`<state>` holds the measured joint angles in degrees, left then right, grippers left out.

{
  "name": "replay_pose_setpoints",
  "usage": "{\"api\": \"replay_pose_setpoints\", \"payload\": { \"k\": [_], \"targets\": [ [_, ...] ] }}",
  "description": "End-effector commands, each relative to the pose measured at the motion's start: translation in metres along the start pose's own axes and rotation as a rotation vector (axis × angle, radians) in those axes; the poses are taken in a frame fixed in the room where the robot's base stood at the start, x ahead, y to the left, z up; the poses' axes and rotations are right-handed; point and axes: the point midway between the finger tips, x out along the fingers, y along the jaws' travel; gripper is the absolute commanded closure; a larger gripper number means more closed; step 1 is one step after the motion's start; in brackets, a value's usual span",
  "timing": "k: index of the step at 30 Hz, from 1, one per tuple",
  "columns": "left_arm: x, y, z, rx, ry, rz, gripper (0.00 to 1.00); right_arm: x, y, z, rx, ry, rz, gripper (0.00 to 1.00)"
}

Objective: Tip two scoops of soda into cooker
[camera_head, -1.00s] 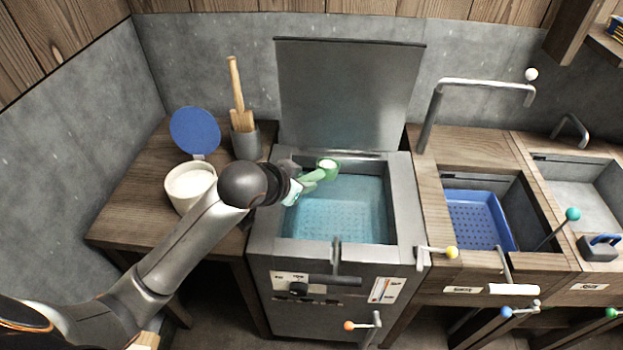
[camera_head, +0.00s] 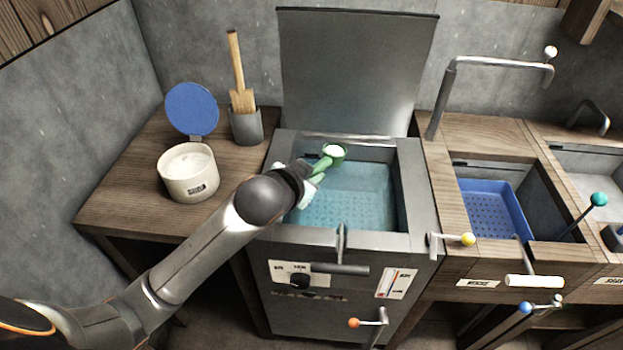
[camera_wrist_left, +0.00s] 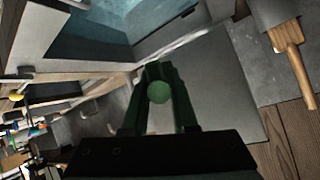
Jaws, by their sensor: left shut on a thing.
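My left gripper (camera_head: 312,181) is shut on a green scoop (camera_head: 334,153) with white powder in its bowl. The scoop is over the back left part of the open cooker (camera_head: 423,240), above the blue-green water (camera_head: 350,197), and its bowl looks about level. In the left wrist view the gripper fingers (camera_wrist_left: 158,90) show dark with a round green end of the scoop between them. The soda tub (camera_head: 188,190) stands on the wooden counter left of the cooker, its blue lid (camera_head: 192,108) open and white powder inside. My right gripper is not in view.
A grey pot (camera_head: 246,128) with wooden paddles stands behind the tub. The cooker's raised lid (camera_head: 355,70) is at the back. To the right are a bent pipe (camera_head: 490,62), a blue perforated basket (camera_head: 495,208) in a sink, and several ball-ended levers.

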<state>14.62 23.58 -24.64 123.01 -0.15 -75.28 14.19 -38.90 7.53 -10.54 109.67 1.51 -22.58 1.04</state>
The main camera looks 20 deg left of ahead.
Motion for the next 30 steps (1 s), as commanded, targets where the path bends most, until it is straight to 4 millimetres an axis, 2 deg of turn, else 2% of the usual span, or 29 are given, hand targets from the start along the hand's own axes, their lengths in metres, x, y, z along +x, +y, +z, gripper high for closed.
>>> {"api": "replay_pose_setpoints", "payload": {
  "k": [1,6,10,12,15,17,20,24,30],
  "targets": [
    [0.003,0.002,0.001,0.077,0.008,-0.032,1.00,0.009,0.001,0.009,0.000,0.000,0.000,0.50],
    [0.003,0.005,0.002,0.344,0.001,-0.142,1.00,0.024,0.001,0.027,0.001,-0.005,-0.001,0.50],
    [0.003,0.007,0.002,0.559,-0.004,-0.232,1.00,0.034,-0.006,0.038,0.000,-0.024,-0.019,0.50],
    [-0.003,0.005,-0.004,0.675,-0.017,-0.274,1.00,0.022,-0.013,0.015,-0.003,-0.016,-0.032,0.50],
    [-0.002,0.007,-0.002,0.831,-0.020,-0.337,1.00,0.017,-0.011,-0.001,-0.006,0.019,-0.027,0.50],
    [-0.001,0.008,-0.001,0.916,-0.022,-0.370,1.00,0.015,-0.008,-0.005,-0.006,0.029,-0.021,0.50],
    [0.000,0.009,0.001,1.032,-0.024,-0.419,1.00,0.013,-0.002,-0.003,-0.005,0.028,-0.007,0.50],
    [0.001,0.010,0.002,1.132,-0.025,-0.461,1.00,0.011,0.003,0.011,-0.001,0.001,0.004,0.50],
    [0.001,0.011,0.003,1.170,-0.024,-0.477,1.00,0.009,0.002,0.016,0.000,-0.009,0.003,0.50]
  ]
}}
